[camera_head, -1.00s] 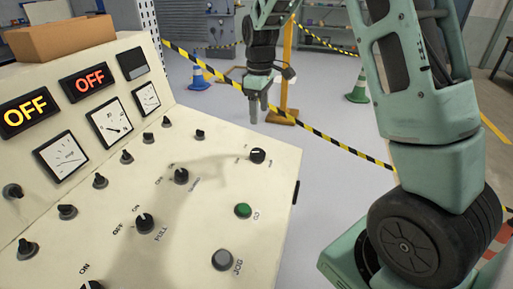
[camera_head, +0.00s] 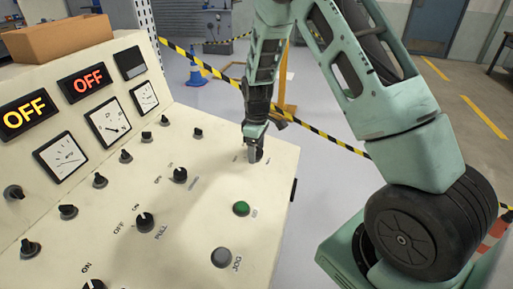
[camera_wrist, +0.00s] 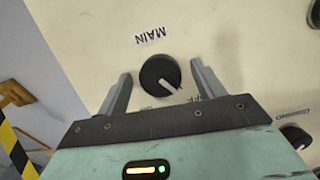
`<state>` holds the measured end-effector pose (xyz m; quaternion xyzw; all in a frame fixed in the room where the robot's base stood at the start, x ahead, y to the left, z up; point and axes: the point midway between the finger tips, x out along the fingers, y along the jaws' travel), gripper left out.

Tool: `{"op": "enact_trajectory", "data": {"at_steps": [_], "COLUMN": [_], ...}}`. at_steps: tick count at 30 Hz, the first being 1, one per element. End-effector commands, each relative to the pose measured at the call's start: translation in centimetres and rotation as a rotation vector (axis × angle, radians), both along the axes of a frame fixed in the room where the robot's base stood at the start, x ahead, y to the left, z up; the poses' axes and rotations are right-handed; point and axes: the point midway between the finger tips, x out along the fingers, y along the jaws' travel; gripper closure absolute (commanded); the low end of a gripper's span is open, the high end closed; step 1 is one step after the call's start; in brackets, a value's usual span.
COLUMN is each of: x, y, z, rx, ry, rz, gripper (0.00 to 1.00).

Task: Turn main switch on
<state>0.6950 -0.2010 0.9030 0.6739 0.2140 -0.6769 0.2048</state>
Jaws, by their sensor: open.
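The main switch is a round black knob with a white pointer line (camera_wrist: 158,76), beside a "MAIN" label on the cream panel, in the wrist view. Its pointer slants toward the lower right in that view. My gripper (camera_wrist: 160,92) is open, with one finger on each side of the knob and a gap showing on both sides. In the head view my gripper (camera_head: 253,150) points down at the panel's far right corner. There it hides much of the main switch (camera_head: 259,155).
The control panel (camera_head: 190,215) carries several other black knobs, a green button (camera_head: 241,208) and a grey JOG button (camera_head: 221,257). Two displays read OFF (camera_head: 25,115). A cardboard box (camera_head: 58,38) sits on top. Yellow-black tape (camera_head: 325,142) runs behind the panel.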

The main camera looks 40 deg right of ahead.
Motion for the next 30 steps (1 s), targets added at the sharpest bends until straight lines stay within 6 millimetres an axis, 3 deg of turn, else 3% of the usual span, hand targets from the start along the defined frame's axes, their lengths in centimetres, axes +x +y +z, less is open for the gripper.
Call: {"op": "enact_trajectory", "data": {"at_steps": [5,10,20,30], "x": [0.00,0.01,0.01,0.08], "y": [0.00,0.01,0.00,-0.06], "z": [0.01,0.03,0.07,0.14], "rx": [0.000,0.000,0.006,0.044], "ry": [0.000,0.000,0.005,0.034], "rz": [0.000,0.000,-0.028,-0.228], "gripper": [0.32,0.77,0.77,0.77]}}
